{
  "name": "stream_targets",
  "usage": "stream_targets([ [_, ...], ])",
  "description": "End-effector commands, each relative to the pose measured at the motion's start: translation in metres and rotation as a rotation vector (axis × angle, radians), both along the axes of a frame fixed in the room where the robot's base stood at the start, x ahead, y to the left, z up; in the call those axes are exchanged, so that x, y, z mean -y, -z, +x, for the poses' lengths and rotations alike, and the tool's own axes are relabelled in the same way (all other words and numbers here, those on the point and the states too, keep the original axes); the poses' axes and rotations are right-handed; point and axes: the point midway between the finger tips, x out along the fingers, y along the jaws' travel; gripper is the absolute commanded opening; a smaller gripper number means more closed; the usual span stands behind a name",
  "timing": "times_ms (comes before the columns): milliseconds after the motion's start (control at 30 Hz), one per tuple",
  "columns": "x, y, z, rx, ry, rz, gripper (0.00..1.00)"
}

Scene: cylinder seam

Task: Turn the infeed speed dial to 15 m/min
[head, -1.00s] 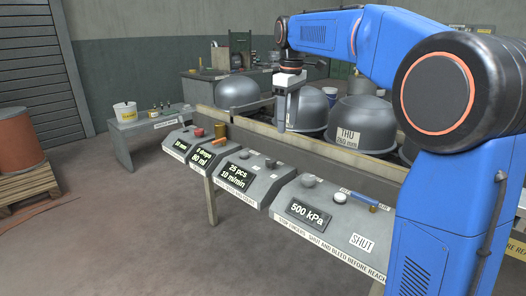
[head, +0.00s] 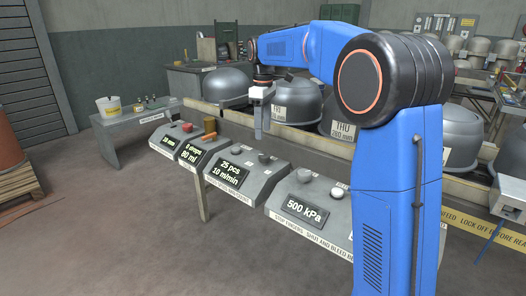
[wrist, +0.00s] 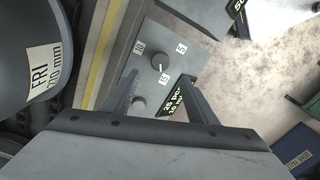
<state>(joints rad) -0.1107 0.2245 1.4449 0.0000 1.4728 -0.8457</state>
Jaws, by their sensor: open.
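The control box with a display (head: 228,175) reading "25 pcs" and "10 m/min" stands in the row of sloped boxes. Two grey knobs (head: 247,157) show on its top in the head view. The display (wrist: 178,98) is partly covered by the right finger. My gripper (wrist: 161,76) is open and empty, its fingers spread over the panel. In the head view my gripper (head: 262,130) hangs above the box.
A "500 kPa" box (head: 305,208) stands to the right, and other boxes (head: 188,148) to the left. Large grey domes (head: 290,100) stand behind the rail. Open floor lies in front.

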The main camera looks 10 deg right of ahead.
Motion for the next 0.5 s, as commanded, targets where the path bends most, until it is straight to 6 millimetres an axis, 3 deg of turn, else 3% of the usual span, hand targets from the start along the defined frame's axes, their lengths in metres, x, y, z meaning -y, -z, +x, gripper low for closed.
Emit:
stream_targets([
  [300, 0.0, 0.056, -0.001, -0.001, 0.0, 0.0, 0.53],
  [500, 0.0, 0.082, 0.0, -0.001, 0.0, 0.001, 0.53],
])
